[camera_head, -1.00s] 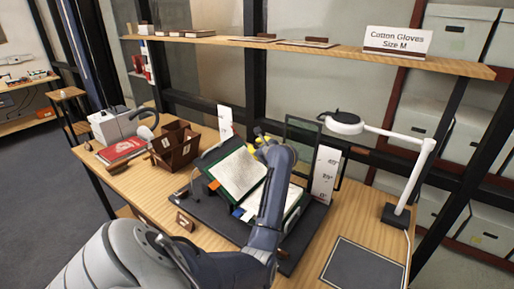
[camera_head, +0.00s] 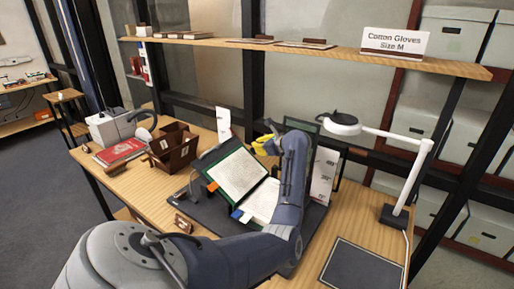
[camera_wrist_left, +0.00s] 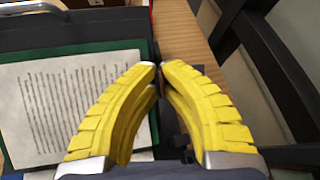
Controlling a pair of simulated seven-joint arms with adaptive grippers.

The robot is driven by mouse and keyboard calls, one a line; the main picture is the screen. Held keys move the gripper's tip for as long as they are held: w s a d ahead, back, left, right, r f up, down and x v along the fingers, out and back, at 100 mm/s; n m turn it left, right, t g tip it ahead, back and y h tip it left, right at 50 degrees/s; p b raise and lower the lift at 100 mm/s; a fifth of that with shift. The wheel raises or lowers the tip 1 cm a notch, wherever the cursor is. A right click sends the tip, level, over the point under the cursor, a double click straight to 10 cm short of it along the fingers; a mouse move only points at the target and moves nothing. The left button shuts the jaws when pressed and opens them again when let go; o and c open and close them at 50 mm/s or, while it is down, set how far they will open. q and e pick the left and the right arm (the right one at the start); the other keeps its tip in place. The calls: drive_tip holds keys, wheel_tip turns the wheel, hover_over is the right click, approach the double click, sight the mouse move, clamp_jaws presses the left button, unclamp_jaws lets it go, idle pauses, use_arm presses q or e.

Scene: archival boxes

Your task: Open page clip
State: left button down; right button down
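An open book with a green cover lies on a dark stand (camera_head: 212,216). Its left page (camera_head: 240,174) and part of its right page (camera_head: 262,201) show in the head view. A text page (camera_wrist_left: 60,105) also shows at the left of the wrist view. My left gripper (camera_head: 265,145) is above the book's far edge. In the wrist view its yellow fingers (camera_wrist_left: 158,68) have their tips almost together, with nothing clearly held between them. A small dark part shows behind the fingers; I cannot tell whether it is the page clip. My right gripper is out of view.
A lamp (camera_head: 421,165) stands at the right, beside a dark mat (camera_head: 362,268). A white marked card (camera_head: 322,172) stands behind the book. A brown box (camera_head: 172,152) and a red book (camera_head: 120,151) are at the left. A shelf (camera_head: 455,66) runs above the table.

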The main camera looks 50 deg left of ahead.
use_arm(q)
drive_tip(key=shift+w, duration=0.1)
idle(0.3)
drive_tip(key=c, duration=1.6)
unclamp_jaws()
drive_tip(key=shift+o, duration=0.2)
drive_tip(key=v, duration=1.2)
drive_tip(key=shift+w, duration=0.2)
